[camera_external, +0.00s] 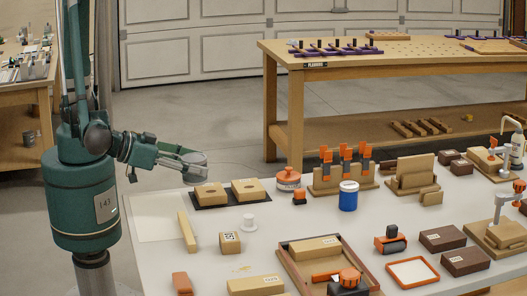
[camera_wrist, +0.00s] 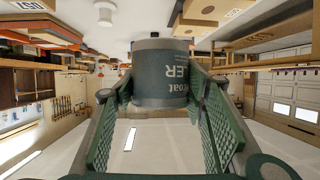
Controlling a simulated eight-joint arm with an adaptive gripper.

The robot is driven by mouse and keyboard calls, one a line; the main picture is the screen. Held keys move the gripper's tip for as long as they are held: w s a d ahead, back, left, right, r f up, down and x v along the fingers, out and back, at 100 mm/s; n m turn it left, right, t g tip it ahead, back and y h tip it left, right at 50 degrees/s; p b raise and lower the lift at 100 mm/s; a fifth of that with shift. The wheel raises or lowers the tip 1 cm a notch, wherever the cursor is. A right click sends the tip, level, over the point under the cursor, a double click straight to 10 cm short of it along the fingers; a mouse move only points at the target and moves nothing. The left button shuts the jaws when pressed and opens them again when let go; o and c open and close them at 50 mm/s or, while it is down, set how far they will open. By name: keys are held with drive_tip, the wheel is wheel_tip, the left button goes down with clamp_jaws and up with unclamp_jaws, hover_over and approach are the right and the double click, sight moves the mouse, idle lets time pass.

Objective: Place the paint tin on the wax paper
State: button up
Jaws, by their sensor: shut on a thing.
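The paint tin (camera_wrist: 160,90), grey and dark green with pale lettering, is between the two green fingers of my gripper (camera_wrist: 163,76) in the wrist view, which shows the room upside down. In the external view, my gripper (camera_external: 184,162) is shut on the tin (camera_external: 197,163) and holds it above the far left part of the bench, near the black mat. A pale, flat sheet, apparently the wax paper (camera_external: 156,216), lies on the bench's left end beside my arm. It looks bare, and the tin is apart from it.
The black mat (camera_external: 263,201) carries two wooden blocks. A long wooden strip (camera_external: 187,231) lies along the sheet's right side.

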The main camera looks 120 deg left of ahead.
drive_tip(key=s+r+n+g+y, duration=0.2)
drive_tip(key=s+r+n+g, duration=0.15)
drive_tip(key=s, duration=0.75)
drive_tip(key=shift+m+t, duration=0.35)
drive_tip(key=shift+t, duration=0.1)
drive_tip(key=f, duration=0.4)
drive_tip(key=shift+w+d+f+b, duration=0.2)
drive_tip(key=shift+w+f+b, duration=0.1)
drive_tip(key=shift+f, duration=0.05)
drive_tip(key=shift+f+b, duration=1.05)
drive_tip(key=shift+f, duration=1.85)
drive_tip(key=shift+f, duration=0.1)
drive_tip(key=shift+f+b, duration=0.75)
drive_tip(key=shift+f, duration=1.25)
